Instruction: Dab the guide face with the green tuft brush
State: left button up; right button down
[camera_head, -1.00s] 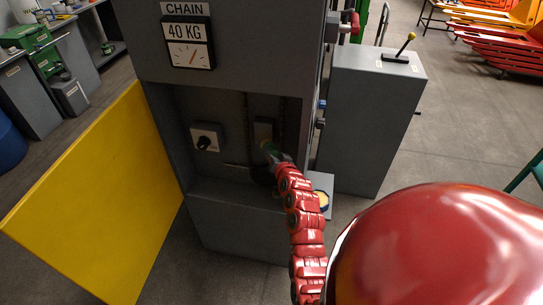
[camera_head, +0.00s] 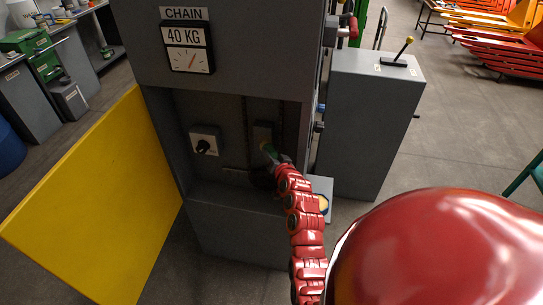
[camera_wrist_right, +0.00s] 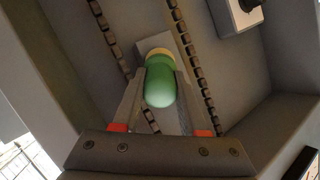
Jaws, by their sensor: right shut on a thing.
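The green tuft brush (camera_head: 268,149) is at the tip of my right arm, inside the open cabinet bay. In the right wrist view, the brush (camera_wrist_right: 160,86) shows its rounded green end between the two fingers of my right gripper (camera_wrist_right: 161,90), which is shut on it. A pale band shows beyond the green. The guide, a grey upright block (camera_head: 263,131), stands on the bay's back wall between two chains. The guide (camera_wrist_right: 165,41) also shows behind the brush in the right wrist view. The brush's far end is hidden, so I cannot tell whether it touches the guide face. My left gripper is not in view.
A black rotary knob (camera_head: 203,146) on a white plate sits left of the guide. A yellow door (camera_head: 95,205) hangs open at left. A grey lever cabinet (camera_head: 368,125) stands at right.

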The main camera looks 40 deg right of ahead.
aim_at(271, 151)
jog(key=shift+a+r+p, duration=0.1)
jog(key=shift+r+p, duration=0.75)
jog(key=shift+r, duration=0.95)
jog(key=shift+w+a+p, duration=0.3)
jog(key=shift+w+a, duration=0.1)
jog(key=shift+w, duration=0.15)
notch_tip(271, 151, down, 4)
jog(key=b, duration=0.4)
jog(key=shift+f, duration=0.2)
jog(key=shift+w+a+r, duration=0.15)
jog(key=shift+w+r, duration=0.05)
jog(key=r+p, duration=0.2)
jog(key=w+r+p, duration=0.1)
jog(key=shift+a+r, duration=0.35)
jog(key=shift+r, duration=0.05)
jog(key=shift+s, duration=0.1)
